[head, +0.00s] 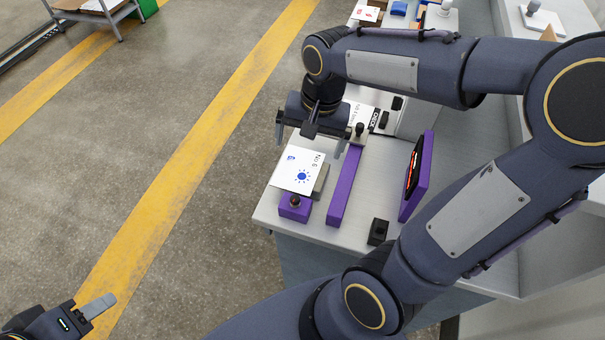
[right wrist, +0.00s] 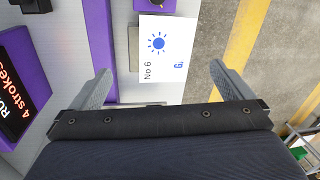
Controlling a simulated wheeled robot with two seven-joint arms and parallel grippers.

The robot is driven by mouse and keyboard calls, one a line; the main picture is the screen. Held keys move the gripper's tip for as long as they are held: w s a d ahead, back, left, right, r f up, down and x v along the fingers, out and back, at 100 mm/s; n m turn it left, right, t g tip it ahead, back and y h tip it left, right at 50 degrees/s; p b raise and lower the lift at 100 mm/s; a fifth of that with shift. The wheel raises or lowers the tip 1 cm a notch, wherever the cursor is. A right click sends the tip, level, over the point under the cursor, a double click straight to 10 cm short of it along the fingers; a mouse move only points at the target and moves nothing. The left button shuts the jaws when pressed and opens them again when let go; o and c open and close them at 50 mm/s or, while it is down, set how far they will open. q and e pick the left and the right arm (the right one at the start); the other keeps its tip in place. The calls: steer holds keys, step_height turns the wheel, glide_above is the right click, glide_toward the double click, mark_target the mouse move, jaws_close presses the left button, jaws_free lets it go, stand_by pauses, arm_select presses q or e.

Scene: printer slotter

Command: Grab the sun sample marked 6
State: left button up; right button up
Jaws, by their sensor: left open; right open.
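The sun sample (head: 299,171) is a white card with a blue sun, the text "No 6" and a small blue mark. It lies at the near left end of the white table, over a grey block and beside a purple base with a dark knob (head: 295,203). My right gripper (head: 308,142) is open and empty, just beyond the card. In the right wrist view the card (right wrist: 165,48) lies ahead, between the lines of the open fingers (right wrist: 160,75), not touching them as far as I can tell. My left gripper (head: 85,312) is open and empty over the floor at the lower left.
A purple bar (head: 343,190) lies right of the card. A purple-framed display (head: 413,178) with red text stands further right, and a small black block (head: 378,232) sits near the front edge. Another white labelled sheet (head: 362,116) lies behind my right gripper.

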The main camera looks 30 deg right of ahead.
mark_target(298, 169)
steer(key=shift+m+g+h, duration=0.5)
steer(key=shift+m+h, duration=0.1)
steer(key=shift+m, duration=0.3)
steer(key=w+f+b, duration=0.1)
steer(key=w+f, duration=0.3)
steer(key=shift+w+f, duration=0.1)
steer(key=f, duration=0.7)
steer(key=shift+a+f+p, duration=0.1)
steer(key=shift+a+p, duration=0.1)
steer(key=shift+p, duration=0.2)
steer(key=c, duration=0.8)
arm_select(q)
steer(key=shift+f, duration=0.45)
arm_select(e)
steer(key=shift+o, duration=0.2)
